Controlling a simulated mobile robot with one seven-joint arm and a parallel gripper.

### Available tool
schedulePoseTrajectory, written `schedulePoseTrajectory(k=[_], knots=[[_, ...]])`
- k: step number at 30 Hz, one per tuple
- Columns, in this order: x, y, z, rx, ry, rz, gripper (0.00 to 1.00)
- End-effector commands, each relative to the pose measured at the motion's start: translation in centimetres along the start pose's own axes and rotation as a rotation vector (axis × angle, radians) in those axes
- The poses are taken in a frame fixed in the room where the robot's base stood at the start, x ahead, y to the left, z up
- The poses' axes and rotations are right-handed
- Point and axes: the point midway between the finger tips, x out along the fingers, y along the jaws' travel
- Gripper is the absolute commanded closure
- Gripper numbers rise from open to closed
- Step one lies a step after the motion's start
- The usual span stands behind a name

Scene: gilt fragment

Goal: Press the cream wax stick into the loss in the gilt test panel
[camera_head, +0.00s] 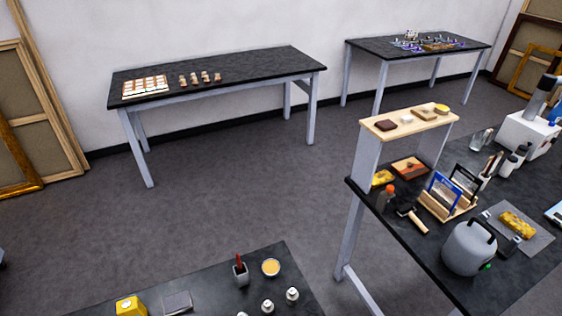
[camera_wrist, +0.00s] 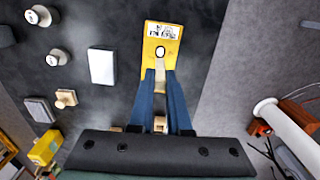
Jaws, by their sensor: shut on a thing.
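The gilt test panel (camera_wrist: 174,49) lies on the dark tabletop at the top middle of the wrist view, bright yellow with a pale picture strip at its far end. The loss (camera_wrist: 160,51) shows as a small pale spot with a dark outline. My gripper (camera_wrist: 160,76) has blue fingers shut on the cream wax stick (camera_wrist: 160,72). The stick's visible end is over the panel, just below the loss in the picture. I cannot tell whether it touches the panel. The fingers hide part of the stick. Neither gripper nor panel shows in the head view.
On the wrist view's left are a white block (camera_wrist: 102,66), white-topped pieces (camera_wrist: 58,57), a small wooden piece (camera_wrist: 66,98), a grey block (camera_wrist: 39,109) and a yellow box (camera_wrist: 45,147). The table edge runs close right of the panel, with floor beyond.

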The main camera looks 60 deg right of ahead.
Motion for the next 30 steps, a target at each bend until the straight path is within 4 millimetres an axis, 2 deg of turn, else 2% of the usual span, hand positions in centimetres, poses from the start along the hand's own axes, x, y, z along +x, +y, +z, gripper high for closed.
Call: schedulePoseTrajectory(k=[3,12,21,30], knots=[[1.7,-0.1,0.0,0.0,0.0,-0.003,1.0],[4.3,0.0,0.0,0.0,0.0,-0.002,1.0],[5.2,0.0,0.0,0.0,0.0,-0.001,1.0],[5.2,0.0,0.0,0.0,0.0,-0.001,1.0]])
